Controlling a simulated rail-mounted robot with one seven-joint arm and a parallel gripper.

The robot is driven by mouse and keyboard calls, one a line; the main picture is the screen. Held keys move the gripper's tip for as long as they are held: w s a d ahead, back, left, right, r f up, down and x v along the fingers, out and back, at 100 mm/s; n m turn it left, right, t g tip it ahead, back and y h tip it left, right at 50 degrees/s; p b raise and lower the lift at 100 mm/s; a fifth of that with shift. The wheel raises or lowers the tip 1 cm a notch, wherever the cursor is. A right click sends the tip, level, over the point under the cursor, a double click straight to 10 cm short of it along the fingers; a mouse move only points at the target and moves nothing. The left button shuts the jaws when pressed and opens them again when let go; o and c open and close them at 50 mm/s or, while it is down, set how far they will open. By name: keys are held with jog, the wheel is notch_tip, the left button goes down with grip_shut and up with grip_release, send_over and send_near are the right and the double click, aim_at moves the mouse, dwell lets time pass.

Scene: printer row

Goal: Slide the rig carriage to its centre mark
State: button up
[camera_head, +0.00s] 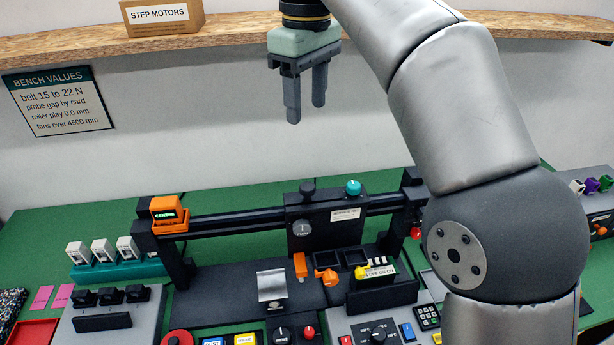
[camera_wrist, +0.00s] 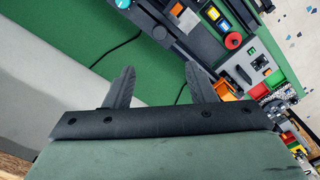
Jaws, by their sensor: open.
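The rig stands on the green bench. Its black carriage (camera_head: 310,228) sits on a dark horizontal rail (camera_head: 235,221), right of the rail's middle, with a teal knob (camera_head: 353,188) and a black knob (camera_head: 307,190) on top. An orange box with a lit green display (camera_head: 167,214) is on the rig's left end post. A centre mark cannot be made out. My gripper (camera_head: 305,112) is open and empty, high above and behind the carriage, touching nothing. In the wrist view its two fingers (camera_wrist: 158,88) are apart over green bench, with part of the rig at the upper right.
White modules (camera_head: 103,250) stand left of the rig. Switches, knobs and a red button (camera_head: 176,338) fill the front.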

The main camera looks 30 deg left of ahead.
aim_at(308, 187)
notch_tip(308, 187, down, 16)
jog(key=b, duration=0.2)
jog(key=shift+d+f+b, duration=0.1)
jog(key=shift+f+b, duration=0.05)
jog(key=shift+b, duration=0.2)
